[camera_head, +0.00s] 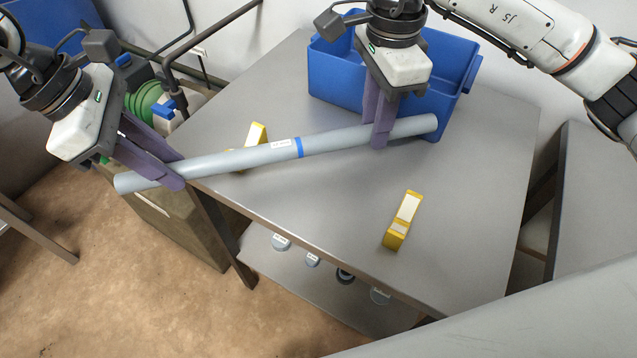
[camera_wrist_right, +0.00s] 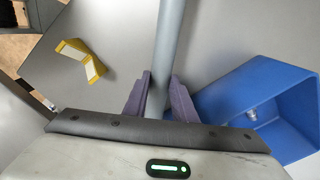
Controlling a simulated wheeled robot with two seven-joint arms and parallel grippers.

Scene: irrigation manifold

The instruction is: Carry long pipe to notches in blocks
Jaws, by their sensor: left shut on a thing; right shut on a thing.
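The long grey pipe (camera_head: 250,156) with a blue band is held in the air over the table, its left end reaching past the table's left edge. My left gripper (camera_head: 178,172) is shut on the pipe near its left end. My right gripper (camera_head: 380,135) is shut on it near its right end; the pipe also shows between the fingers in the right wrist view (camera_wrist_right: 167,50). One yellow block (camera_head: 402,222) stands on the table at the front right. Another yellow block (camera_head: 256,135) is partly hidden behind the pipe. One yellow block shows in the right wrist view (camera_wrist_right: 80,58).
A blue bin (camera_head: 335,78) stands at the back of the grey table (camera_head: 470,190), close to the pipe's right end. Several round grey parts (camera_head: 312,260) lie on a lower shelf (camera_head: 300,285). A green hose coil (camera_head: 148,100) is at the left. The table's middle is clear.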

